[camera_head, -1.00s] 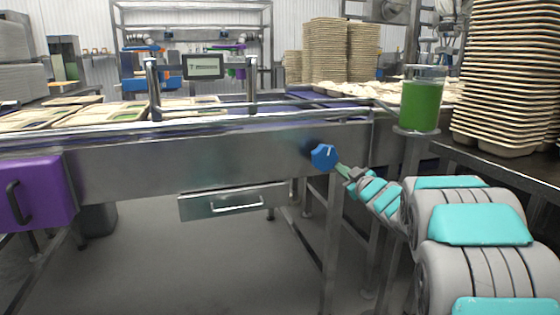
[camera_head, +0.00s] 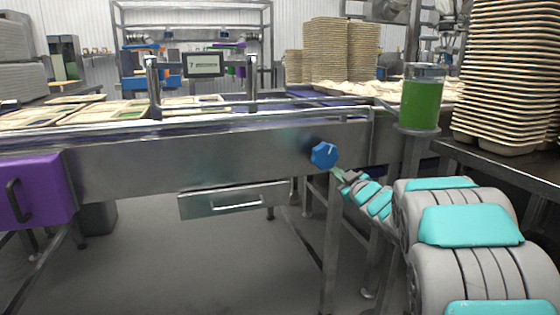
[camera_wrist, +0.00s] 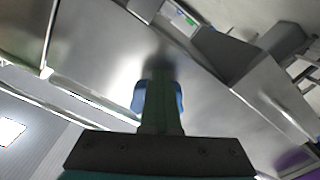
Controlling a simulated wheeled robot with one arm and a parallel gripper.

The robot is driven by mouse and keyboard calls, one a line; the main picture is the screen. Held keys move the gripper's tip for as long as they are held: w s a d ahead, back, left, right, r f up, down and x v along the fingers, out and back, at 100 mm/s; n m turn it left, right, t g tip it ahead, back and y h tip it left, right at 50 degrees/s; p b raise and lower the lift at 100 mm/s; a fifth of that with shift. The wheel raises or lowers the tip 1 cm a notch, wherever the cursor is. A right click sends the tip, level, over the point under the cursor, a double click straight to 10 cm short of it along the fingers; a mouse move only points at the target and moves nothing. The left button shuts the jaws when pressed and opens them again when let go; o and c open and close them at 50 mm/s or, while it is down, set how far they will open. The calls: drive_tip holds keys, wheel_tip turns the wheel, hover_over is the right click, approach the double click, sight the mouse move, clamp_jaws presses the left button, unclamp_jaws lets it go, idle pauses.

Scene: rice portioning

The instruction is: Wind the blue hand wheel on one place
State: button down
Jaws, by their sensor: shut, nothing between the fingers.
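The blue hand wheel (camera_head: 323,155) sits on the steel side panel of the conveyor, below its top rail, with a pale mark on its face. My gripper (camera_head: 337,173) is at the lower right of the wheel, its green fingers close together and empty. In the wrist view the shut fingers (camera_wrist: 160,100) point at the blue wheel (camera_wrist: 139,97) and hide its middle, so blue shows on both sides. I cannot tell whether the fingertips touch the wheel.
A small display (camera_head: 204,65) stands above the conveyor. A steel drawer (camera_head: 235,200) hangs below the panel, and a purple box (camera_head: 40,192) is at the left. A clear container of green stuff (camera_head: 421,103) and tall tray stacks (camera_head: 510,75) stand at the right.

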drive_tip(key=shift+s+a+f, duration=0.2)
drive_tip(key=shift+a+f, duration=0.05)
drive_tip(key=shift+a, duration=0.5)
drive_tip(key=shift+s+a, duration=0.1)
drive_tip(key=shift+a, duration=0.2)
drive_tip(key=shift+f, duration=0.1)
idle(0.3)
drive_tip(key=v, duration=0.6)
drive_tip(key=shift+f, duration=0.4)
drive_tip(key=shift+d, duration=0.1)
drive_tip(key=w+d+r, duration=0.2)
drive_tip(key=w, duration=0.5)
drive_tip(key=shift+r, duration=0.25)
idle(0.7)
